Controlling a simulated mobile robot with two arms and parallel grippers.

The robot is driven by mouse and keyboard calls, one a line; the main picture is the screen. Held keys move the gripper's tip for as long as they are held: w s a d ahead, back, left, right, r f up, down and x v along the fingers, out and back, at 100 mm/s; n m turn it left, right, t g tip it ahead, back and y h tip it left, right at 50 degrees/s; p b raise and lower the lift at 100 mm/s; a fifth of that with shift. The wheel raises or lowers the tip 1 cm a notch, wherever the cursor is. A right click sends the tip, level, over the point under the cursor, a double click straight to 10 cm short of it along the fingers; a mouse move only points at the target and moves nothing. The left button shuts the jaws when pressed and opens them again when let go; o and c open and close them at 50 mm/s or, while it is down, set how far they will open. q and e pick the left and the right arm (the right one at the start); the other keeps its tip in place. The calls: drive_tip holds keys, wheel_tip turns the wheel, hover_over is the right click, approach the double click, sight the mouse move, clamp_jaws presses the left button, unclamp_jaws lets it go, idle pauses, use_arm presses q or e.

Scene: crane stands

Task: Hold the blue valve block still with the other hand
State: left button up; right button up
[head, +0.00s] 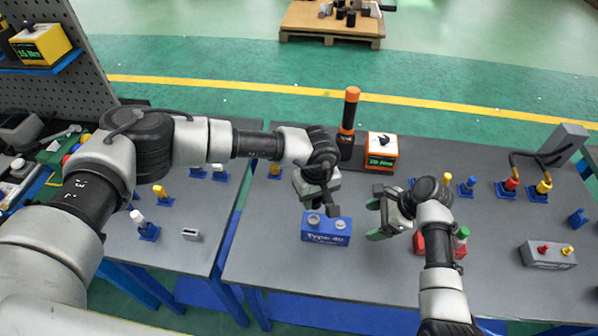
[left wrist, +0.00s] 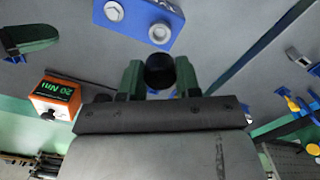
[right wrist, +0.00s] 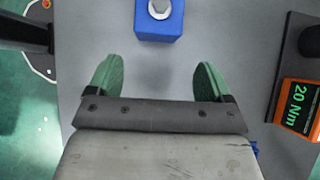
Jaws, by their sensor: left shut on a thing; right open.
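The blue valve block (head: 318,234), marked "Type 40", sits on the grey bench and has two round metal fittings on top. It also shows in the left wrist view (left wrist: 130,22) and the right wrist view (right wrist: 160,27). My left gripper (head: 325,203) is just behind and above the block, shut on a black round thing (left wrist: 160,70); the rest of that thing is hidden. My right gripper (head: 373,217) is open and empty, to the right of the block. In the right wrist view the block lies beyond the fingertips, apart from them.
An orange box (head: 381,155) reading 20 Nm and an upright orange-and-black tool (head: 349,112) stand behind the block. Red and green parts (head: 461,236) are beside my right arm. The bench front is clear.

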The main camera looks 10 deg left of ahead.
sight(346, 232)
drive_tip(key=shift+s+a+f, duration=0.2)
drive_tip(key=shift+a+f, duration=0.1)
drive_tip(key=shift+a, duration=0.3)
drive_tip(key=shift+x, duration=4.15)
drive_tip(key=shift+c, duration=0.3)
drive_tip(key=c, duration=0.9)
drive_tip(key=shift+o, duration=0.2)
